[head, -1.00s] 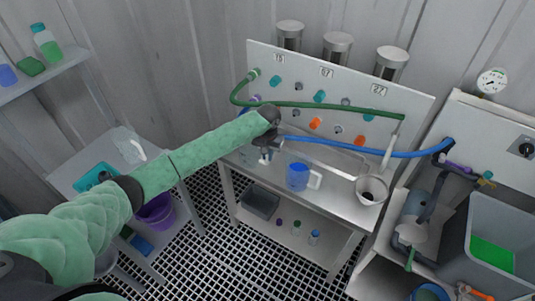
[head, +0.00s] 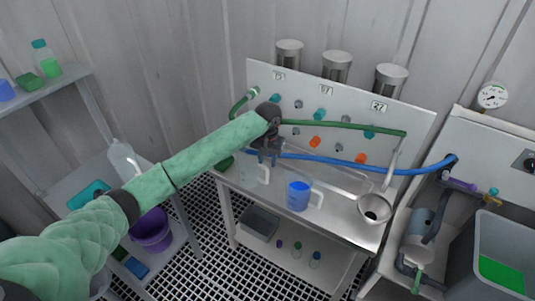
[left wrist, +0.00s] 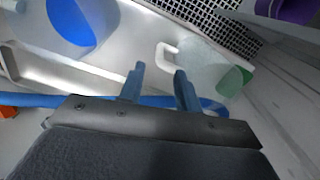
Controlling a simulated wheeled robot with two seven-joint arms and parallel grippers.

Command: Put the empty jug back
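A clear, empty-looking jug (head: 249,172) with a white handle stands on the bench (head: 340,212), towards its left end. In the left wrist view the clear jug (left wrist: 205,62) lies beyond the fingertips, its white handle (left wrist: 163,54) facing them. My left gripper (head: 266,158) is just above and beside the handle. In the left wrist view its two blue fingers (left wrist: 159,72) are apart with nothing between them. A blue-filled jug (head: 298,195) stands to the right on the bench. Another clear jug (head: 122,158) is on the side table at left. My right gripper is out of view.
A blue hose (head: 340,160) and a green hose (head: 345,125) run along the panel (head: 350,95) behind the gripper. A funnel-like cup (head: 373,208) sits at the bench's right. A purple bucket (head: 152,230) stands below at left. The bench front is clear.

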